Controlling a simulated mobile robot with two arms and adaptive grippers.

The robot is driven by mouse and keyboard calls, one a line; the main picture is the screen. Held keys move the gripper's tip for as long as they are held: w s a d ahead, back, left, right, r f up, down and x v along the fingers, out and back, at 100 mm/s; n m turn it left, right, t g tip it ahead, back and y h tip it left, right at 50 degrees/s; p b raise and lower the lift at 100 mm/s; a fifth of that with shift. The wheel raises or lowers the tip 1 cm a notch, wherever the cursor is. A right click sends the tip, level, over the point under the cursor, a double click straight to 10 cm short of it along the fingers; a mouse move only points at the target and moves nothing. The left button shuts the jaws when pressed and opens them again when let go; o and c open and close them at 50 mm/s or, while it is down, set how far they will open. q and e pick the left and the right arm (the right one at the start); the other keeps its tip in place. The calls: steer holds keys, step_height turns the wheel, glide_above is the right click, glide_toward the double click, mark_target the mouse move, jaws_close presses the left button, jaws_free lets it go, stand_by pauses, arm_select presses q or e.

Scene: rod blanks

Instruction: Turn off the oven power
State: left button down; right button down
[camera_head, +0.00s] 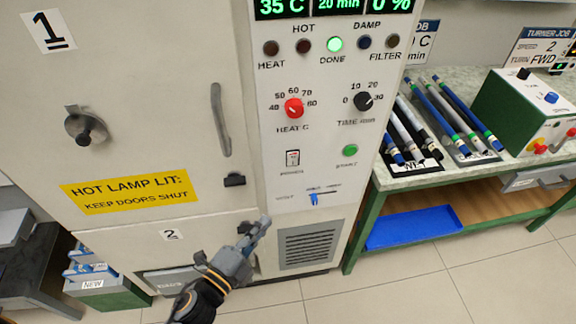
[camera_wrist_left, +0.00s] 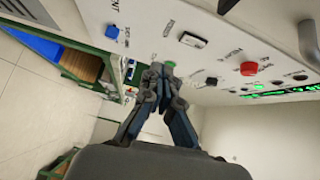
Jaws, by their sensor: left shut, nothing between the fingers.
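The oven (camera_head: 240,200) has a pale control panel. Its power switch (camera_head: 292,158) is a small rocker in a dark frame, low on the left of the panel; it also shows in the wrist view (camera_wrist_left: 192,39). I cannot tell which way it is tipped. The oven displays (camera_head: 338,4) are lit and read 35 C, 20 min and 0 %. The green DONE lamp (camera_head: 334,44) glows. My left gripper (camera_head: 263,224) is shut and empty, below and left of the switch, and looks apart from it. My right gripper is out of view.
Near the switch are the red heat knob (camera_head: 293,108), black time knob (camera_head: 363,101), green start button (camera_head: 350,150) and blue vent slider (camera_head: 314,199). A door handle (camera_head: 221,120) sticks out at left. A green-framed bench (camera_head: 375,183) with rods stands at right.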

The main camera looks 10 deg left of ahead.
arm_select(q)
steer(key=r, duration=0.2)
steer(key=r+m+h, duration=0.1)
steer(key=r, duration=0.1)
steer(key=d+r+m, duration=0.1)
steer(key=shift+s+r+t, duration=0.35)
steer(key=shift+r+t, duration=0.05)
steer(key=shift+d, duration=0.1)
steer(key=p, duration=0.4)
glide_toward(298, 157)
steer(key=w+d, duration=0.1)
steer(key=d, duration=0.3)
steer(key=shift+w+a+r+p, duration=0.1)
steer(key=shift+w+a+p, duration=0.2)
steer(key=shift+w, duration=0.75)
steer(key=shift+w+a+r+p, duration=0.1)
steer(key=shift+w+a, duration=0.35)
steer(key=shift+w, duration=0.65)
